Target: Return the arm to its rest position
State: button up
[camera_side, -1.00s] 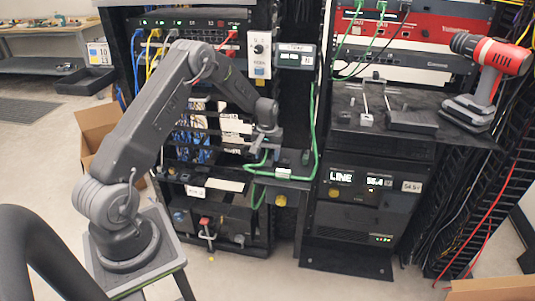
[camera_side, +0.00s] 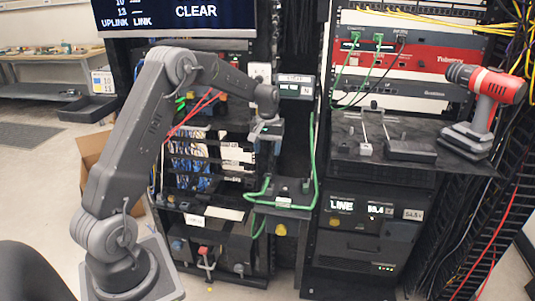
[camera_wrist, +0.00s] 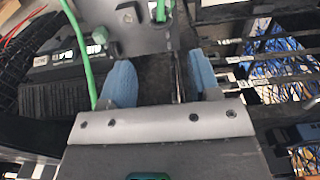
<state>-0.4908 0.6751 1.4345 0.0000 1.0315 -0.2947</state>
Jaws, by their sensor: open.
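My gripper (camera_side: 265,134) hangs in front of the left rack, above a small dark shelf (camera_side: 292,187). In the wrist view my gripper (camera_wrist: 162,82) shows two blue fingertips spread apart, with nothing visible held between them. A green cable (camera_side: 313,150) runs down beside the rack and loops around the shelf, apart from my gripper. The green cable also shows in the wrist view (camera_wrist: 82,50) at the upper left, by a grey plate (camera_wrist: 130,38) beyond the fingers.
A screen (camera_side: 174,18) reading "UPLINK LINK CLEAR" hangs at the top left. Red cables (camera_side: 190,118) pass behind my arm. A red drill (camera_side: 484,95) stands on the right rack's shelf (camera_side: 350,150). Open floor lies at the left.

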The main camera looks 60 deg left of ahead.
jog(key=s+d+r+m+t, duration=0.35)
jog(key=s+d+r, duration=0.65)
jog(key=d+r, duration=0.5)
jog(key=s+d+m+t, duration=0.1)
jog(key=s+d+m, duration=0.1)
jog(key=s+d, duration=0.3)
jog(key=s+d+m+t, duration=0.1)
jog(key=s+d+m, duration=0.2)
jog(key=s, duration=0.9)
jog(key=shift+d, duration=0.85)
